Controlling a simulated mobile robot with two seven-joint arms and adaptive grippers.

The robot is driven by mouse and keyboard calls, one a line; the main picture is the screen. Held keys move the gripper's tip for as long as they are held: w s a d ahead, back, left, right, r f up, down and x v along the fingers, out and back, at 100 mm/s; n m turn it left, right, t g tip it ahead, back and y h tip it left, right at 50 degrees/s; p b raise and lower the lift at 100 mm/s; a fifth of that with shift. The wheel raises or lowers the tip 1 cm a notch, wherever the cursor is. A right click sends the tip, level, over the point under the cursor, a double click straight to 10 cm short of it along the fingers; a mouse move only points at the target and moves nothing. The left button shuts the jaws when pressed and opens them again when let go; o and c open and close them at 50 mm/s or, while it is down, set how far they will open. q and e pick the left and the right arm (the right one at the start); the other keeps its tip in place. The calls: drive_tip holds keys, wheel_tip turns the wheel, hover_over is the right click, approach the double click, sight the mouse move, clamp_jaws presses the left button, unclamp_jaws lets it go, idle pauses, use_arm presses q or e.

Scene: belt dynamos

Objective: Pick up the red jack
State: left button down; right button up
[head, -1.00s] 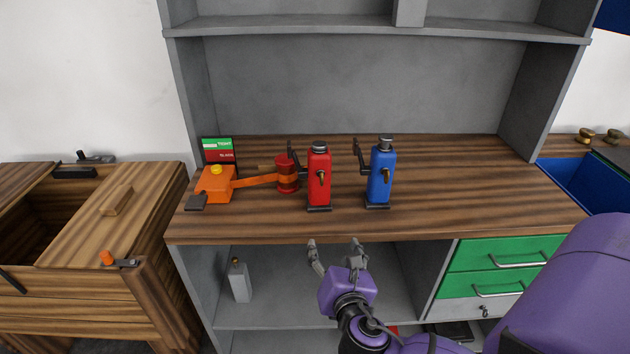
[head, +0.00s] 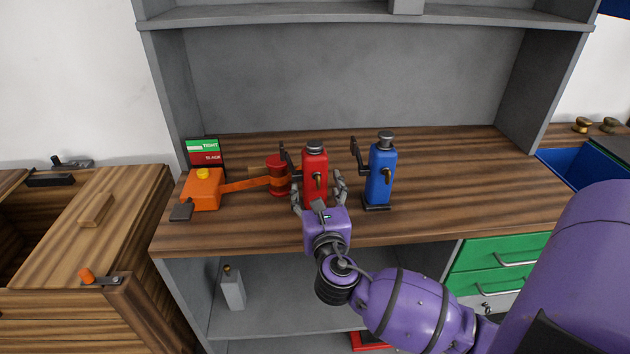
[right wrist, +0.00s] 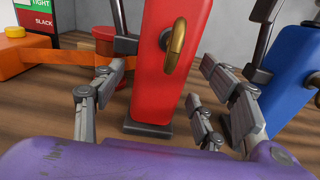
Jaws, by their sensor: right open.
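The red jack (head: 315,170) stands upright on the wooden worktop, with a dark cap, a brass hook on its front and a dark lever at its left. My right gripper (head: 319,190) is open, with its fingers on either side of the red jack's lower body. In the right wrist view the red jack (right wrist: 168,62) rises between the spread fingers (right wrist: 165,95), its dark base on the wood. Gaps show between fingers and jack there. The jack's lower part is hidden by my gripper in the head view. My left gripper is not in view.
A blue jack (head: 381,172) stands close to the right. At left are a red cylinder (head: 279,175) with an orange belt, an orange block (head: 203,190) and a TIGHT/SLACK sign (head: 203,153). The worktop (head: 460,180) is clear farther right.

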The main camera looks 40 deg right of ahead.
drive_tip(key=x, duration=0.2)
drive_tip(key=shift+w+d, duration=0.15)
drive_tip(key=shift+w, duration=0.1)
clamp_jaws()
drive_tip(key=shift+r, duration=0.25)
